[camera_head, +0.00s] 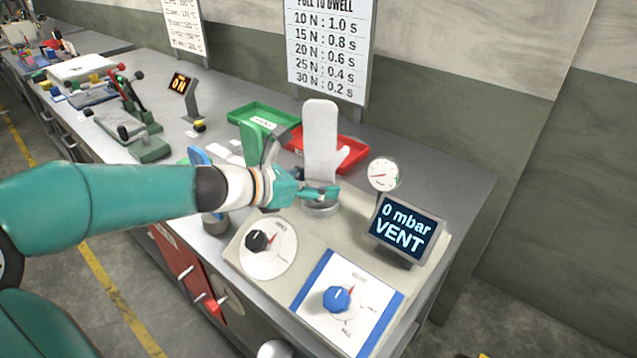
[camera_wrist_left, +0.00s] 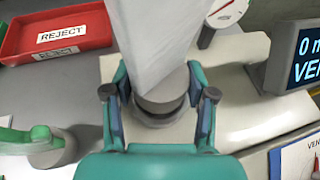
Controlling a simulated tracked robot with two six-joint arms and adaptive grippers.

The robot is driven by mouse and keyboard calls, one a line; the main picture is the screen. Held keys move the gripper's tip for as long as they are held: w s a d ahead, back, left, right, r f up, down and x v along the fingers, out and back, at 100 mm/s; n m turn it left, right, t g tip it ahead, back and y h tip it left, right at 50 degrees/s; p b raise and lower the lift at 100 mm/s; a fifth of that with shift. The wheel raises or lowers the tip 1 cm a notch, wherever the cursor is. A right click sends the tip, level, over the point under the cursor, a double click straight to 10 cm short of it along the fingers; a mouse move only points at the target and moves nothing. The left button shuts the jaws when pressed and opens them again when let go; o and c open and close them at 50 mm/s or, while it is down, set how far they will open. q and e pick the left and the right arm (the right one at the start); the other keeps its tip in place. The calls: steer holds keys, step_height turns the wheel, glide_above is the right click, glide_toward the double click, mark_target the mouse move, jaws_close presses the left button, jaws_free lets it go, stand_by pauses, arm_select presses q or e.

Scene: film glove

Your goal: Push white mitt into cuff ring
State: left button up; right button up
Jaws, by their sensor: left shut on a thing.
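The white mitt (camera_head: 320,130) stands upright above the grey cuff ring (camera_head: 321,209) on the beige console. In the left wrist view the mitt (camera_wrist_left: 165,40) rises away from the camera, its lower end at the round grey ring (camera_wrist_left: 160,108). My left gripper (camera_head: 318,193) is at the mitt's lower end, just over the ring. Its two fingers (camera_wrist_left: 160,100) stand on either side of the mitt's base, shut on it. The fingers partly hide the join, so I cannot tell how deep the mitt sits. My right gripper is not in view.
A display (camera_head: 404,228) reads "0 mbar VENT" to the right, beside a round gauge (camera_head: 384,174). A black knob (camera_head: 257,241) and a blue knob (camera_head: 337,298) are in front. Behind are a red REJECT tray (camera_head: 352,160) and a green tray (camera_head: 243,113). A green mitt (camera_head: 250,143) stands left.

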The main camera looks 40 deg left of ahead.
arm_select(q)
steer(key=shift+f+b, duration=0.85)
steer(key=shift+f, duration=0.05)
steer(key=shift+r, duration=0.15)
steer(key=shift+r, duration=0.1)
steer(key=shift+r+p, duration=0.4)
steer(key=shift+p, duration=0.2)
steer(key=shift+f+b, duration=0.6)
steer(key=shift+b, duration=0.1)
stand_by(1.0)
steer(key=o, duration=1.3)
steer(key=shift+c, duration=0.2)
